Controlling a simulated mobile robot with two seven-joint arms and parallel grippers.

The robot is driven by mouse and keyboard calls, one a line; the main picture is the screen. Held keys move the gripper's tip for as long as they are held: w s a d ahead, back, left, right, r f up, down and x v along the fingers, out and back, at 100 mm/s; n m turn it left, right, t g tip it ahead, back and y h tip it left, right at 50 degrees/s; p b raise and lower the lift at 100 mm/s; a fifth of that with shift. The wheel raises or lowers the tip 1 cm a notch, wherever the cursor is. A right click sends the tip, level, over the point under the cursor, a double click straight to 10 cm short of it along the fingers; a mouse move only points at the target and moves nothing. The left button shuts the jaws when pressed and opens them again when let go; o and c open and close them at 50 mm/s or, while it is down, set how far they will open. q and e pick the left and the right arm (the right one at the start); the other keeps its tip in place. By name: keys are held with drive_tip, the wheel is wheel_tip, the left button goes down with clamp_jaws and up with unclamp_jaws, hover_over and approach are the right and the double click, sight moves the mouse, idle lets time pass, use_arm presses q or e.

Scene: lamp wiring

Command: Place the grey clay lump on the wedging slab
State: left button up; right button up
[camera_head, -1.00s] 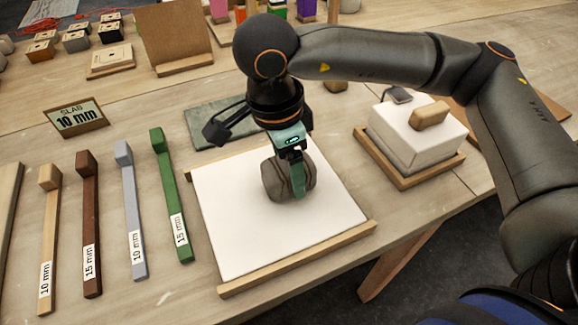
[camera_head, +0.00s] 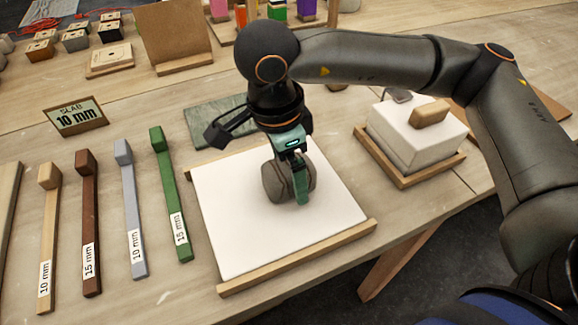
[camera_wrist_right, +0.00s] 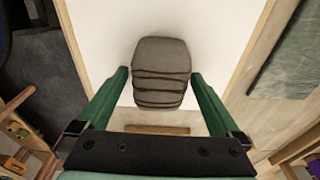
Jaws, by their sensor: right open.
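The grey clay lump (camera_head: 276,183) rests on the white wedging slab (camera_head: 245,240), a little above its middle in the head view. It has dark grooves around it, seen in the right wrist view (camera_wrist_right: 160,72). My right gripper (camera_head: 301,185) is over the slab with its green fingers at the lump. My left gripper is in neither view.
Wooden strips edge the slab, one along the front (camera_head: 300,260). Labelled sticks, including a green one (camera_head: 172,200), lie to the left beside a "SLAB 10 mm" sign (camera_head: 75,117). A white block on a wooden board (camera_head: 400,178) stands to the right.

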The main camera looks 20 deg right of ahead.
sight(281, 169)
drive_tip(key=r, duration=0.3)
drive_tip(key=a+r, duration=0.1)
drive_tip(key=r, duration=0.7)
drive_tip(key=shift+a+p, duration=0.15)
drive_tip(key=shift+p, duration=0.15)
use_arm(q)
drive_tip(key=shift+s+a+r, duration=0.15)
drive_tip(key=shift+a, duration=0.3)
use_arm(e)
drive_tip(key=shift+r, duration=0.6)
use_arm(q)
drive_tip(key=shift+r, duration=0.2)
